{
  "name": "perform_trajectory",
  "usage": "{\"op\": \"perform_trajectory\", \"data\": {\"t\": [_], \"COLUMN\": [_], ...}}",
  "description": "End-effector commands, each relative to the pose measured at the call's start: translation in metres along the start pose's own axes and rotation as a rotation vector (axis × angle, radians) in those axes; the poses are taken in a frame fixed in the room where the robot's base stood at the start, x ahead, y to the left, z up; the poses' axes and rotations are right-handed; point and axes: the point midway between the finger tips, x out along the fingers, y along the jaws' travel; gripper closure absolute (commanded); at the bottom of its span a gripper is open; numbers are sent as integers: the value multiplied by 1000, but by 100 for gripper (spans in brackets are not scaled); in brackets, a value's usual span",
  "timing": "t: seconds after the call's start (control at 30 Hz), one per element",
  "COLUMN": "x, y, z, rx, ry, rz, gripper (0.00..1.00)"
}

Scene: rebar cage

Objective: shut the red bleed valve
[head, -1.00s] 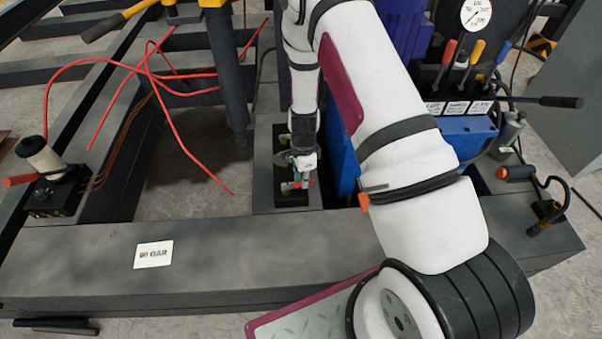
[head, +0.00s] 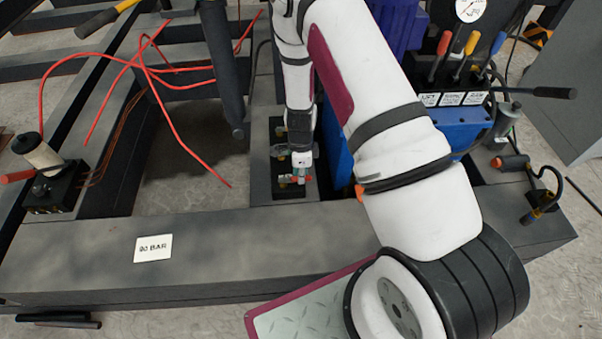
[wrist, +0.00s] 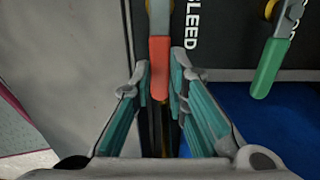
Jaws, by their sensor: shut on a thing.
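The red bleed valve handle (wrist: 159,68) hangs from its metal stem beside the word BLEED in the wrist view. My gripper (wrist: 159,80) is shut on the lower part of this handle, with one teal-padded finger on each side. The handle points straight down in that view, towards my palm. In the head view my gripper (head: 300,162) is low at the small dark valve block (head: 289,130), left of the blue unit. The handle is too small and too covered there to make out clearly.
A second valve with a green handle (wrist: 268,68) is close on the right in the wrist view, tilted. The blue unit (head: 465,135) with coloured levers stands right of my arm. Red hoses (head: 180,135) and a dark post (head: 222,70) are to the left. A 90 BAR card (head: 153,248) lies on the front beam.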

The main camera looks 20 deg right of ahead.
Motion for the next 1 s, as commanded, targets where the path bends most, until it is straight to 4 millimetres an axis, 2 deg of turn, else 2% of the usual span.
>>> {"op": "perform_trajectory", "data": {"t": [0.03, 0.1, 0.13, 0.4, 0.53, 0.67, 1.0], "x": [0, 0, 0, 0, -7, -26, -93], "y": [1, 1, 1, 1, 0, -1, 0], "z": [2, 2, 2, 1, 1, 2, 2], "rx": [2, 1, 1, 0, 0, -1, -2], "ry": [-3, -3, -3, -2, -1, -2, -3], "rz": [3, 3, 3, 2, 0, -2, -2], "gripper": [83, 67, 65, 65, 65, 65, 65]}}
